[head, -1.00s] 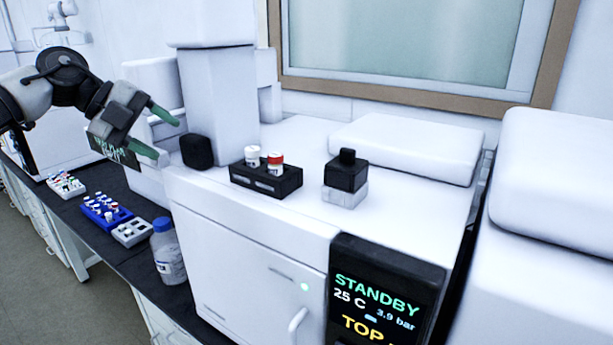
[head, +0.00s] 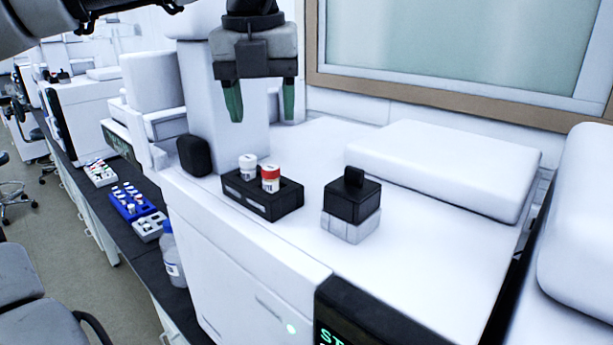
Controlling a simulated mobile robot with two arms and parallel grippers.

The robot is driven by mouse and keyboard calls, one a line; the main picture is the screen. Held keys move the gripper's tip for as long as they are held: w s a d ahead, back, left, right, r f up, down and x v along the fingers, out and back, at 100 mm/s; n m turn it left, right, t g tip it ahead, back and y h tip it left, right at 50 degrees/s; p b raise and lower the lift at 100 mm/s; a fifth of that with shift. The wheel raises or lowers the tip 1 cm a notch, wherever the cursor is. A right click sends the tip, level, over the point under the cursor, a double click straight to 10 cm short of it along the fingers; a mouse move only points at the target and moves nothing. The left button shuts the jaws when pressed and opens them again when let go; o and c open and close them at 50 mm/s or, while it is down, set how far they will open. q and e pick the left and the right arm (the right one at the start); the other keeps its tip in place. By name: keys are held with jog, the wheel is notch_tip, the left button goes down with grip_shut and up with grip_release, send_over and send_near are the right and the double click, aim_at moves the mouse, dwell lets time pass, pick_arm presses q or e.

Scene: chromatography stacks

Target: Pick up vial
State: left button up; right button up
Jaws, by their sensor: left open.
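Two vials stand upright in a black rack (head: 262,204) on top of the white instrument. One is a white-capped vial (head: 248,167); the other is a red-capped vial (head: 270,178), just right of it. Both have white bodies, and their lower parts are hidden in the rack. My left gripper (head: 261,103) is open and empty, its green fingers pointing down, above the rack and apart from the vials. My right gripper is not in view.
A black-topped block (head: 352,198) stands right of the rack, and a dark rounded piece (head: 194,156) left of it. A white raised cover (head: 445,165) lies behind. Blue (head: 131,201) and white (head: 101,173) racks and a bottle (head: 173,256) are on the lower bench.

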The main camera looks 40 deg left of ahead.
pick_arm(q)
send_over(270, 167)
jog(key=s, duration=0.2)
jog(key=f, duration=0.3)
jog(key=d+f, duration=0.1)
jog(key=f, duration=0.1)
jog(key=shift+w, duration=0.15)
jog(key=f, duration=0.1)
jog(key=w+f+p, duration=0.1)
jog(key=f, duration=0.1)
jog(key=f+p, duration=0.1)
jog(key=shift+w+a+f, duration=0.3)
jog(key=shift+a, duration=0.1)
jog(key=shift+a+f, duration=0.15)
jog(key=shift+f, duration=0.2)
jog(key=shift+r, duration=0.1)
jog(key=c, duration=1)
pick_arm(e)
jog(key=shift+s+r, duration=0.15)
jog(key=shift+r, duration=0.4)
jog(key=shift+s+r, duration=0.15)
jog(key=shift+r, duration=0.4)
